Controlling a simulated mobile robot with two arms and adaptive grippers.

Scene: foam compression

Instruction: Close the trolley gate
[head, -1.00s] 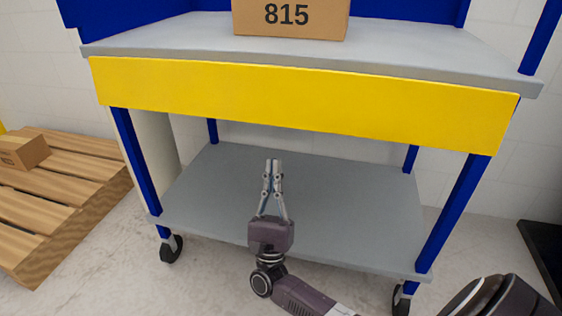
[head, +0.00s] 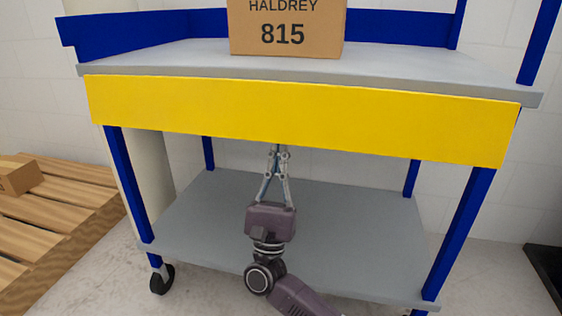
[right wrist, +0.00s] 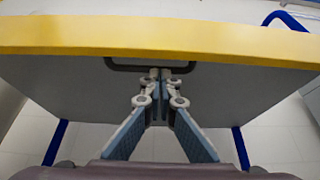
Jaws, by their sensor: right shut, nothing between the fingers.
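The trolley gate, a yellow panel (head: 290,115), hangs down along the front of the trolley's grey upper shelf (head: 400,72). My right gripper (head: 277,150) points up from below, over the lower shelf. Its fingers are together and empty, with the tips at the panel's lower edge in the head view; whether they touch it is unclear. In the right wrist view the fingertips (right wrist: 165,73) meet just below a dark handle (right wrist: 110,66) on a grey surface behind the yellow edge (right wrist: 160,37). My left gripper is out of view.
A cardboard box (head: 287,28) marked 815 stands on the upper shelf. The lower shelf (head: 350,220) is bare. Blue posts (head: 462,230) flank the gate. A wooden pallet (head: 60,220) with a small box (head: 18,177) lies at the left.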

